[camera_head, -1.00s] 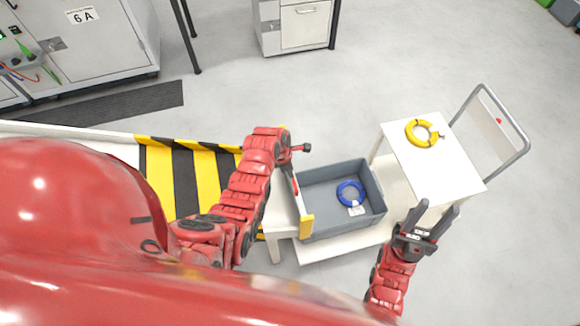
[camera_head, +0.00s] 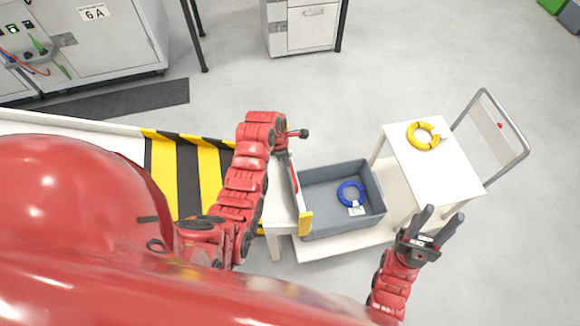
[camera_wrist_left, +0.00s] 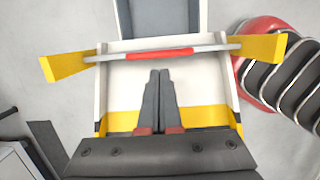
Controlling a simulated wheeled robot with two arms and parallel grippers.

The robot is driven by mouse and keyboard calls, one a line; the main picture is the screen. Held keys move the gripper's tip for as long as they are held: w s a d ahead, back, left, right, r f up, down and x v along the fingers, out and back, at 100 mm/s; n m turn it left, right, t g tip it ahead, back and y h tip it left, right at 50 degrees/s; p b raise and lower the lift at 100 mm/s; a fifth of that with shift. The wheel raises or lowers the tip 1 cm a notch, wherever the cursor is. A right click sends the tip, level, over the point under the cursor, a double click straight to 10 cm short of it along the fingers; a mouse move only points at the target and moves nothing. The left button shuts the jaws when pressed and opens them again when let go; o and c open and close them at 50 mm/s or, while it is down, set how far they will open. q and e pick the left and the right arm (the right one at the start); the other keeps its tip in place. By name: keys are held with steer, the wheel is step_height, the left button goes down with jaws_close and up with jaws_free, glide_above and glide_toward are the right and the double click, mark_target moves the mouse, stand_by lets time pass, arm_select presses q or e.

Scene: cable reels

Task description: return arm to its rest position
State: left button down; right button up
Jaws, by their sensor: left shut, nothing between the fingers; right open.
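The grey bin (camera_head: 376,190) holds a blue cable ring (camera_head: 350,193) with a white tag. A yellow cable ring (camera_head: 424,135) lies on the cart's white top (camera_head: 445,175).
A red and white bar (camera_wrist_left: 160,55) with yellow ends crosses the left wrist view beyond the fingers. A black and yellow striped surface (camera_head: 162,178) lies left of my left arm. Grey cabinets (camera_head: 305,30) stand at the back. The floor between is clear.

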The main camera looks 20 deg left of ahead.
arm_select(q)
step_height(320, 180, up, 6)
steer(key=a, duration=0.1)
steer(key=shift+s+a+r+b, duration=0.15)
steer(key=shift+s+r+b, duration=0.1)
steer(key=shift+b, duration=0.05)
